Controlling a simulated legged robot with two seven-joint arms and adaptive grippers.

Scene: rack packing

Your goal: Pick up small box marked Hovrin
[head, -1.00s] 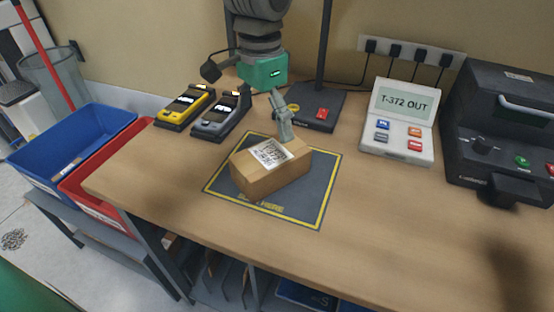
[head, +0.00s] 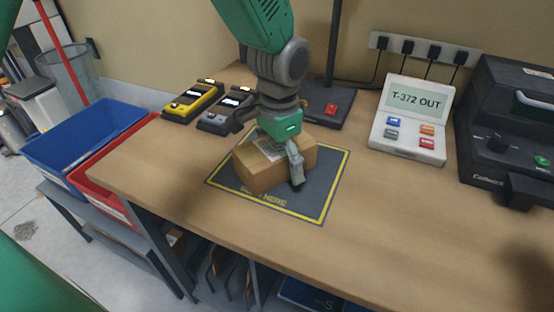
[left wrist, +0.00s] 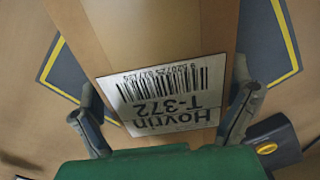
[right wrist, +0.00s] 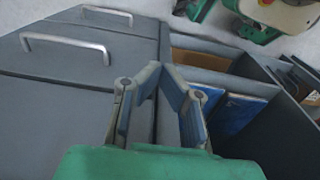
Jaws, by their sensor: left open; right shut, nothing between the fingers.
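The small brown box (head: 262,176) lies on a dark mat with a yellow border (head: 318,205) on the bench. Its white label (left wrist: 165,95) reads Hovrin T-372 with a barcode, upside down in the left wrist view. My left gripper (head: 280,163) is open over the box, pointing down. One finger shows at the box's near right side; the other is mostly hidden in the head view. In the left wrist view the fingers (left wrist: 165,112) stand on either side of the box, seemingly with small gaps. My right gripper (right wrist: 162,74) is shut and empty, away from the box.
A yellow scanner (head: 195,101) and a grey one (head: 225,110) lie behind left. A T-372 OUT display (head: 410,120) and a black machine (head: 510,140) stand right. Blue (head: 80,138) and red (head: 105,185) bins are left. Grey drawers (right wrist: 80,70) lie below my right gripper.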

